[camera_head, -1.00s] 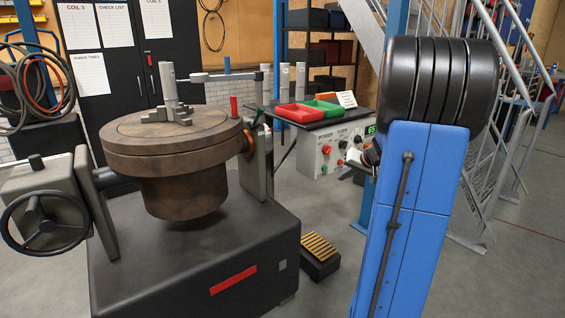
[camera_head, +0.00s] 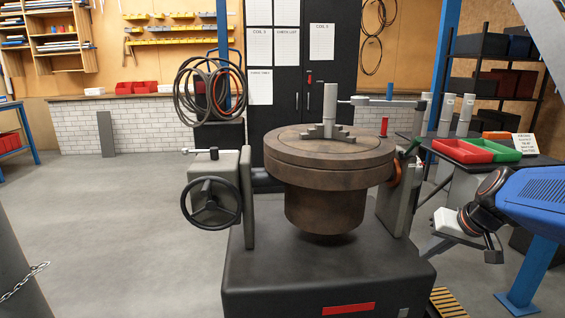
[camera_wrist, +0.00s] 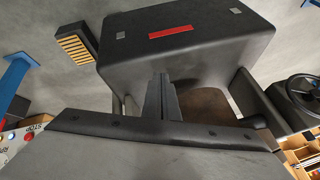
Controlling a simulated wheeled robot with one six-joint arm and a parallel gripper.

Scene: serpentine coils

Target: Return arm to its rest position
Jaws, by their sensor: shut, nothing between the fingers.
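My blue arm (camera_head: 545,195) comes in from the right edge in the head view. Its wrist and pale gripper body (camera_head: 457,224) hang to the right of the turntable machine, apart from it. In the wrist view my gripper (camera_wrist: 161,82) shows as dark fingers close together at the middle, with nothing between them. Its dark mount bar crosses below them. The fingertips are too small to make out clearly in the head view.
The brown turntable (camera_head: 330,155) with a chuck stands on a black base (camera_head: 320,275), with a handwheel (camera_head: 214,203) at its left. Red (camera_head: 462,150) and green (camera_head: 503,149) trays lie on a bench behind my wrist. A yellow-slatted pedal (camera_head: 446,302) is on the floor. The left floor is open.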

